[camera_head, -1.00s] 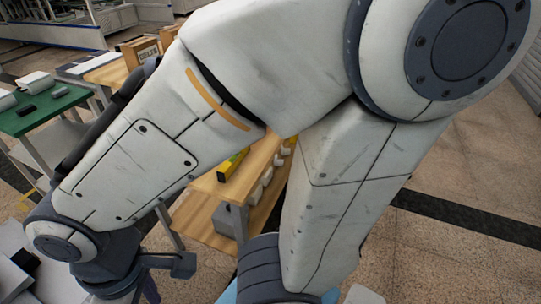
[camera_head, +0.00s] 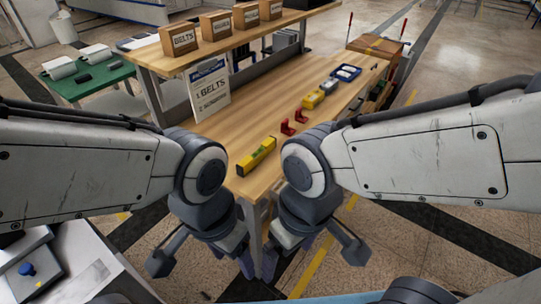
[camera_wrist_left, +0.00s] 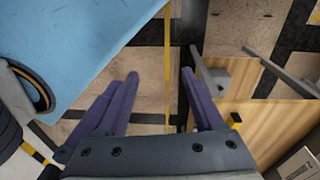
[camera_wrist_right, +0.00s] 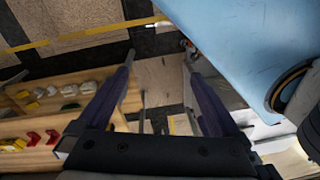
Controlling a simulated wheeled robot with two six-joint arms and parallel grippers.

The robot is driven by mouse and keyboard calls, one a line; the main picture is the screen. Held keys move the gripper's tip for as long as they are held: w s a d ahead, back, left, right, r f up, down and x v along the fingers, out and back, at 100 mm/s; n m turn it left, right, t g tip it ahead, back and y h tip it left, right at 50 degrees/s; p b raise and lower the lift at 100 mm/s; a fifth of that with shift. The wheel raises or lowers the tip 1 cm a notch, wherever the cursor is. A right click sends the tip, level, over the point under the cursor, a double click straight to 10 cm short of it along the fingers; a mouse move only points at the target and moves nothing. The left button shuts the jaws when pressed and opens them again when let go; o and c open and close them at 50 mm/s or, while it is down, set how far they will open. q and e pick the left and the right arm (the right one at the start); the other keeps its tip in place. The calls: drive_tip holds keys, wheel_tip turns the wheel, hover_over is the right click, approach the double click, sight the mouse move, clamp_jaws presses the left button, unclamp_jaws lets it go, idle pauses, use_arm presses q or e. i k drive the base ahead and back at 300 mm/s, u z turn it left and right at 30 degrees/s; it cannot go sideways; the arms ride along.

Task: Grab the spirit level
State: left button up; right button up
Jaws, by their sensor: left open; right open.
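The yellow spirit level (camera_head: 257,156) lies on the wooden bench (camera_head: 290,88) near its front edge, between my two arms in the head view. In the left wrist view a small yellow and black end (camera_wrist_left: 236,119) shows at the bench edge; I cannot tell if it is the level. My left gripper (camera_head: 246,264) points down in front of the bench, open and empty, its fingers apart in the left wrist view (camera_wrist_left: 158,85). My right gripper (camera_head: 284,258) hangs close beside it, also open and empty, as the right wrist view (camera_wrist_right: 157,68) shows. Neither touches the level.
Red brackets (camera_head: 288,128), a yellow item (camera_head: 314,99) and a blue tray (camera_head: 346,73) sit farther along the bench. A sign board (camera_head: 209,93) stands behind the level. Cardboard boxes (camera_head: 181,41) line the raised shelf. A green table (camera_head: 88,77) is at left.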

sight(243, 167)
drive_tip(key=u, duration=0.05)
drive_tip(key=k, duration=0.5)
drive_tip(key=z, duration=0.7)
drive_tip(key=i, duration=1.35)
drive_tip(key=u, duration=0.7)
drive_tip(key=i, duration=0.4)
drive_tip(key=u, duration=0.4)
